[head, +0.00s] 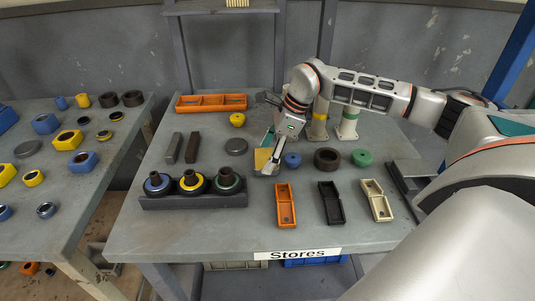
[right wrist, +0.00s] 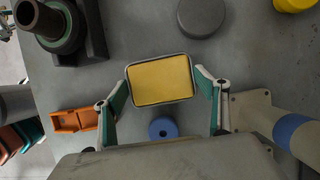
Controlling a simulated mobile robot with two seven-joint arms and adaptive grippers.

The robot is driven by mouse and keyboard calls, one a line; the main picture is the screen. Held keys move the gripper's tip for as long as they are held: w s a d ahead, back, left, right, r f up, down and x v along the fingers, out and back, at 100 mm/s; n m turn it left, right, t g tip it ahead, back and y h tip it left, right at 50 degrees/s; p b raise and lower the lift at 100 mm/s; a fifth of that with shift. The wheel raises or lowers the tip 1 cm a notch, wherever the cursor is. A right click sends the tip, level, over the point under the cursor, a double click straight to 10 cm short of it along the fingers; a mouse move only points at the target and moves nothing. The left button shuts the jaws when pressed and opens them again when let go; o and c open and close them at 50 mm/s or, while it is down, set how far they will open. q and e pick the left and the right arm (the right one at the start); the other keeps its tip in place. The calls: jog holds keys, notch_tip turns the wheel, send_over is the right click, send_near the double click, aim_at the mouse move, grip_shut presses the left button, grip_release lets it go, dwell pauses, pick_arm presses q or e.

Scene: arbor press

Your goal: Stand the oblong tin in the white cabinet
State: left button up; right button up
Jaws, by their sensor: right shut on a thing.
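The oblong tin (right wrist: 161,80) shows in the right wrist view as a yellow rectangular face with a metal rim. In the head view its yellow side (head: 262,158) is partly covered by my gripper. My right gripper (head: 268,160) is shut on the tin, with one finger on each side of it in the right wrist view (right wrist: 161,88). I cannot tell whether the tin touches the table. I see no white cabinet that I can make out in either view.
The table (head: 190,234) holds a rack (head: 160,202) with three ringed parts, an orange tray (head: 211,102), a grey disc (head: 236,146) and a blue knob (head: 292,160). Orange (head: 286,205), black (head: 329,203) and cream (head: 376,200) trays stand in front. The front left is clear.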

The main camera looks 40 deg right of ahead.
jog(key=o, duration=1.7)
